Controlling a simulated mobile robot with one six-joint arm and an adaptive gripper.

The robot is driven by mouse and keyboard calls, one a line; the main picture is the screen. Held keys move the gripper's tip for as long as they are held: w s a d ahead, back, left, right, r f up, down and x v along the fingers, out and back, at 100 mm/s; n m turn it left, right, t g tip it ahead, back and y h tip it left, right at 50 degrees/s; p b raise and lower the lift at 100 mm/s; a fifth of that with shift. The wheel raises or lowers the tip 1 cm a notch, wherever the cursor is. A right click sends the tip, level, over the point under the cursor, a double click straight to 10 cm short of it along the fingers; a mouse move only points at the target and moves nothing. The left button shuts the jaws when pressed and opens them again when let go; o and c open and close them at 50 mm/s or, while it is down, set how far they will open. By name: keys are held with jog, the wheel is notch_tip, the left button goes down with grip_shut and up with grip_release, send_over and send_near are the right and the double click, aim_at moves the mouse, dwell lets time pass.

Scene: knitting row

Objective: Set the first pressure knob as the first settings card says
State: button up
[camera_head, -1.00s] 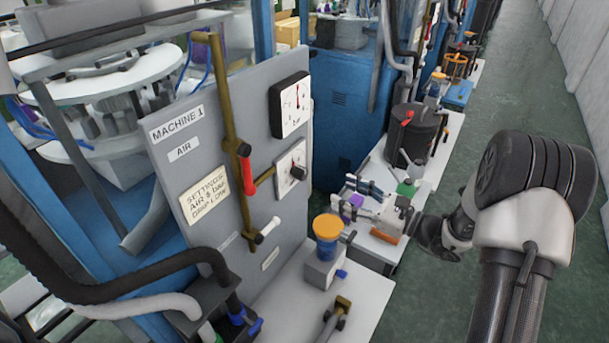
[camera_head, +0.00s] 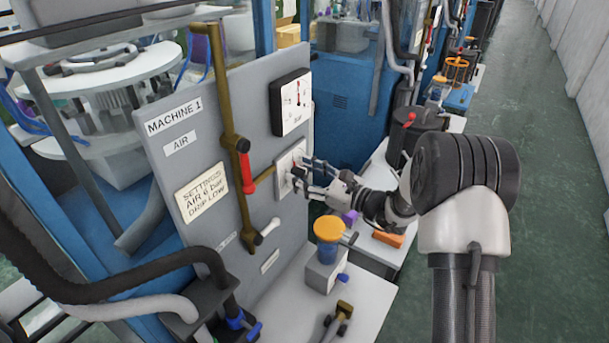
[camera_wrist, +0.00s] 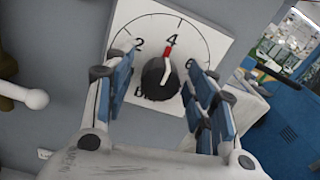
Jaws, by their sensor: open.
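The first pressure knob (camera_wrist: 160,77) is a black round knob on a white square dial plate (camera_wrist: 138,27). In the wrist view its red-and-white pointer is near the 4; a 2 also shows. In the head view the dial plate (camera_head: 285,184) is partly hidden by my gripper (camera_head: 300,171). My gripper also shows in the wrist view (camera_wrist: 160,90), open, with its blue-padded fingers on either side of the knob. I cannot tell whether they touch it. The settings card (camera_head: 203,191) on the grey panel reads "SETTINGS AIR 6 bar DRIP LOW".
A gauge marked bar (camera_head: 292,102) is above the dial. A brass pipe (camera_head: 231,130) with a red-handled valve (camera_head: 248,173) runs left of it. A white-handled lever (camera_head: 268,230) and an orange-topped cup (camera_head: 328,229) are below.

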jog(key=c, duration=1.1)
jog(key=shift+m+p, duration=0.3)
jog(key=shift+p, duration=0.1)
jog(key=m+p, duration=0.2)
jog(key=shift+r+m+p, duration=0.2)
jog(key=shift+m+p, duration=0.2)
jog(key=m+p, duration=0.2)
jog(key=shift+m, duration=0.3)
jog(key=m+p, duration=0.4)
jog(key=m, duration=0.1)
jog(key=shift+f+m, duration=0.15)
jog(key=shift+m, duration=0.15)
